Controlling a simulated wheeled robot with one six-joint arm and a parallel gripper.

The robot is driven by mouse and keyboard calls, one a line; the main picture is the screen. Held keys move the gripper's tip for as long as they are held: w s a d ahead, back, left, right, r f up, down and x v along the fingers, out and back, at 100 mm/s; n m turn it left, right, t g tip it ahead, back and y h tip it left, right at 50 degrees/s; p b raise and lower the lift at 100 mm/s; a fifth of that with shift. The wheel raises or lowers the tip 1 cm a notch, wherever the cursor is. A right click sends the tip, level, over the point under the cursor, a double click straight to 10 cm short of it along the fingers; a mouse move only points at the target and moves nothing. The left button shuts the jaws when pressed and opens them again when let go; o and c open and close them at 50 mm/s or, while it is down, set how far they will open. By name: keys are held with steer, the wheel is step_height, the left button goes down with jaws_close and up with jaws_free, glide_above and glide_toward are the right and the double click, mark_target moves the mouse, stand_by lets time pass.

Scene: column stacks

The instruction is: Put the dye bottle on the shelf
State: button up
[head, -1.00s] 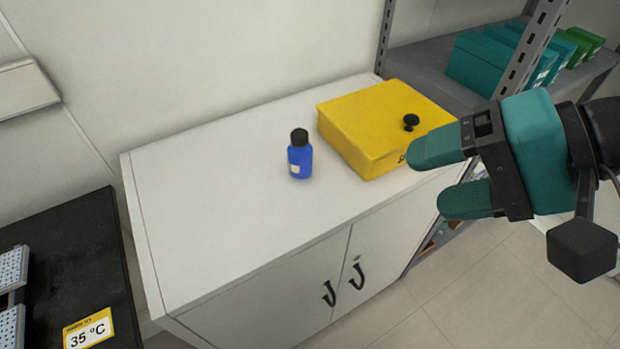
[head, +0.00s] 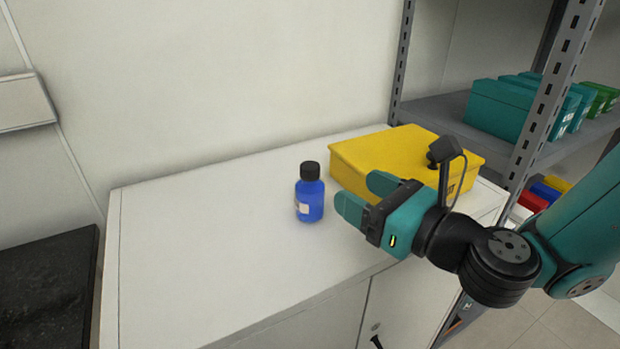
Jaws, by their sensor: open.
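The dye bottle (head: 310,194) is blue with a black cap and a small white label. It stands upright on the white cabinet top (head: 210,260). My gripper (head: 358,195) has teal fingers and is open and empty. It is just right of the bottle, its fingers pointing left toward it. A gap shows between the fingertips and the bottle. The grey metal shelf (head: 430,112) stands at the right behind the cabinet.
A yellow box (head: 385,152) sits on the cabinet right behind my gripper. Several teal boxes (head: 497,108) and green ones (head: 598,98) fill part of the shelf. The shelf's upright post (head: 545,110) stands in front. The cabinet's left side is clear.

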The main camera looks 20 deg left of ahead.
mark_target(310, 165)
steer(key=p+x, duration=1)
steer(key=p, duration=0.1)
steer(key=shift+w+a+f+p, duration=0.1)
steer(key=shift+w+p, duration=0.05)
steer(key=shift+p, duration=0.25)
steer(key=shift+w+a+f, duration=0.2)
steer(key=shift+w+a, duration=0.05)
steer(key=shift+a, duration=0.25)
jaws_close()
